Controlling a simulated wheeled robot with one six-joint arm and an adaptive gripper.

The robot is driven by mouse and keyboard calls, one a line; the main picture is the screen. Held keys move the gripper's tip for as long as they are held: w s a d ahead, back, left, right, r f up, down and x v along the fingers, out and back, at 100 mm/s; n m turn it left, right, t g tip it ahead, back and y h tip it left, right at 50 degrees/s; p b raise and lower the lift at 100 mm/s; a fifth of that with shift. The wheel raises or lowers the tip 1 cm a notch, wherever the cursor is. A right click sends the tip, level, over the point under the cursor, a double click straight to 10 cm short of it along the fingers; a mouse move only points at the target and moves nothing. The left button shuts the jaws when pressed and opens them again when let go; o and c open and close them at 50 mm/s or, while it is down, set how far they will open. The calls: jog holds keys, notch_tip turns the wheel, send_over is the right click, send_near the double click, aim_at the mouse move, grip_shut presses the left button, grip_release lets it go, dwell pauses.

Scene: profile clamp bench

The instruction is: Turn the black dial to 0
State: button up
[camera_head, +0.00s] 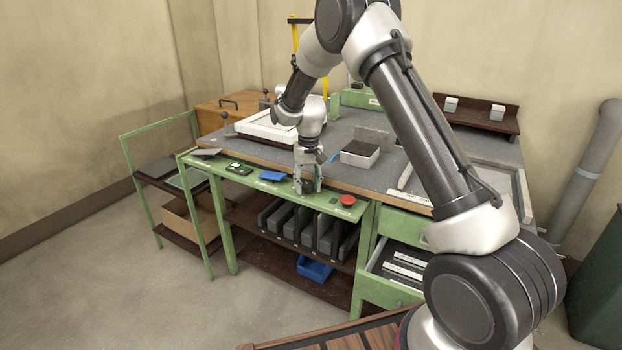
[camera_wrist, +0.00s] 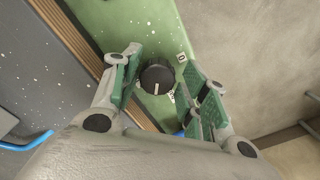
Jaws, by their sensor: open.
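The black dial (camera_wrist: 156,77) sits on the green front panel (camera_wrist: 130,25) of the bench. In the wrist view it shows a white pointer line on its top. Small white labels (camera_wrist: 181,57) lie on the panel beside it; their marks are too small to read. My gripper (camera_wrist: 160,85) is open, with one green-padded finger on each side of the dial and visible gaps to it.
A red button (camera_head: 347,200) is on the panel to the right of my gripper, and a blue item (camera_head: 272,176) is to the left. A grey-topped box (camera_head: 360,153) stands on the bench behind. An open drawer (camera_head: 395,270) juts out at the lower right.

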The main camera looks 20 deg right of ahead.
aim_at(308, 185)
jog(key=shift+d, duration=0.15)
jog(key=m, duration=1.1)
notch_tip(308, 185, up, 7)
jog(key=shift+r, duration=0.2)
jog(key=s+d+r+n+t, duration=0.1)
jog(key=s+d+r, duration=0.3)
jog(key=s+r, duration=0.4)
jog(key=s+d+r+n+t, duration=0.1)
jog(key=s+d+r+n, duration=0.3)
jog(key=s+r, duration=0.5)
jog(key=shift+d+r, duration=0.5)
jog(key=shift+r, duration=0.25)
